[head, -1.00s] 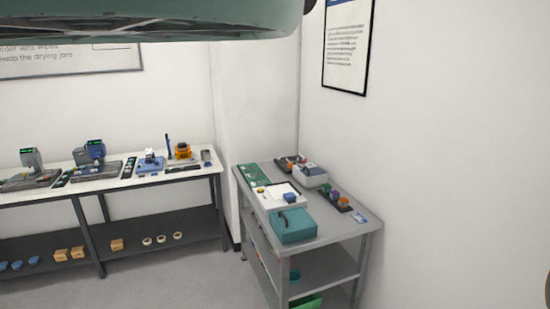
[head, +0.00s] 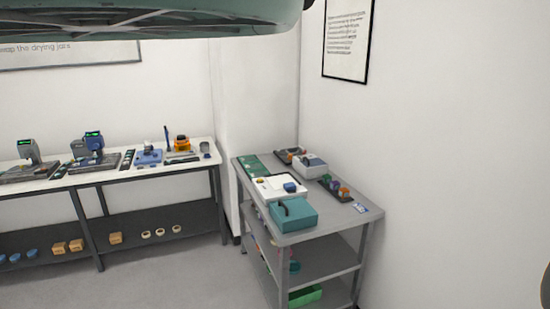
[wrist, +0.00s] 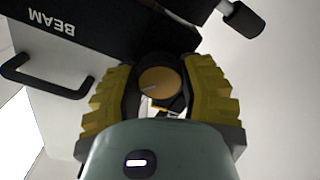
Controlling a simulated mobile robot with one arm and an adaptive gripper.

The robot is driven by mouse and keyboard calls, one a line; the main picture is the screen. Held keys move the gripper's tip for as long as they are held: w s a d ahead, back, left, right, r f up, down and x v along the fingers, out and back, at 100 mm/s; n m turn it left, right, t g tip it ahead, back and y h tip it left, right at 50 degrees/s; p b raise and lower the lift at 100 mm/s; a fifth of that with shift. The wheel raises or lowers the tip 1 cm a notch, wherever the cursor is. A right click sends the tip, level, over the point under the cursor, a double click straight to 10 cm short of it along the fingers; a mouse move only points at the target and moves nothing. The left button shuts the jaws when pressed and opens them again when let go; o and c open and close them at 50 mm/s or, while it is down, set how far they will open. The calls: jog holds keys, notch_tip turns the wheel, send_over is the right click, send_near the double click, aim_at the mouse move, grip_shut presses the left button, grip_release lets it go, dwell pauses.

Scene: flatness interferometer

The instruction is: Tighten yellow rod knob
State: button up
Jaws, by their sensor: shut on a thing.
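In the wrist view, a round yellow-orange knob (wrist: 158,79) with a short pale mark on its face sits on a dark fitting. My gripper (wrist: 158,92) has its two ribbed yellow fingers on either side of the knob and is shut on it. The lower part of the knob and what lies behind it are partly hidden. The head view does not show the knob or my fingers.
A dark and white housing lettered BEAM (wrist: 55,22) with a black handle (wrist: 45,78) is close on the left. A black knob (wrist: 243,18) on a short shaft sticks out at upper right. In the head view, a grey cart (head: 325,232) and long bench (head: 130,172) stand farther off.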

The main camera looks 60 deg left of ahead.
jog(key=n, duration=0.3)
jog(key=shift+n+p, duration=0.3)
jog(key=shift+n, duration=0.1)
jog(key=shift+n+p, duration=0.75)
jog(key=shift+n, duration=1.25)
jog(key=shift+w+f+n, duration=0.1)
jog(key=shift+n, duration=0.2)
jog(key=o, duration=1.2)
jog(key=shift+a, duration=0.1)
jog(key=v, duration=1.1)
jog(key=shift+a, duration=0.4)
